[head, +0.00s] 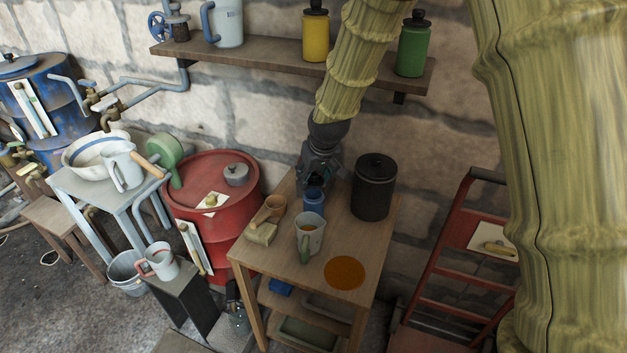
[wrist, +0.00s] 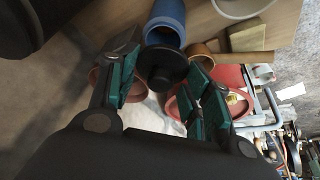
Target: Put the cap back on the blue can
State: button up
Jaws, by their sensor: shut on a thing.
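The blue can (head: 314,203) stands upright on the wooden table, directly below my gripper (head: 314,184). In the wrist view the can (wrist: 166,20) shows beyond the black cap (wrist: 164,70). The cap is round with a small knob and lies between the green-padded fingers of my gripper (wrist: 166,88), which is shut on it. The cap overlaps the can's near end in the wrist view. I cannot tell whether it touches the rim or is just above it. In the head view the fingers mostly hide the cap.
A grey mug (head: 310,236) stands close in front of the can. A black lidded canister (head: 373,188) is to the right. A wooden scoop (head: 270,208) and a tan block (head: 262,233) lie to the left. An orange disc (head: 345,273) lies at the table's front. The shelf (head: 270,55) is above.

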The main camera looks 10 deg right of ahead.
aim_at(314, 183)
jog(key=shift+w+d, duration=0.1)
jog(key=shift+w, duration=0.3)
jog(key=shift+f+p, duration=0.45)
jog(key=shift+f, duration=1.3)
jog(key=shift+f, duration=0.1)
jog(key=shift+f, duration=0.3)
jog(key=shift+f, duration=0.25)
jog(key=o, duration=0.8)
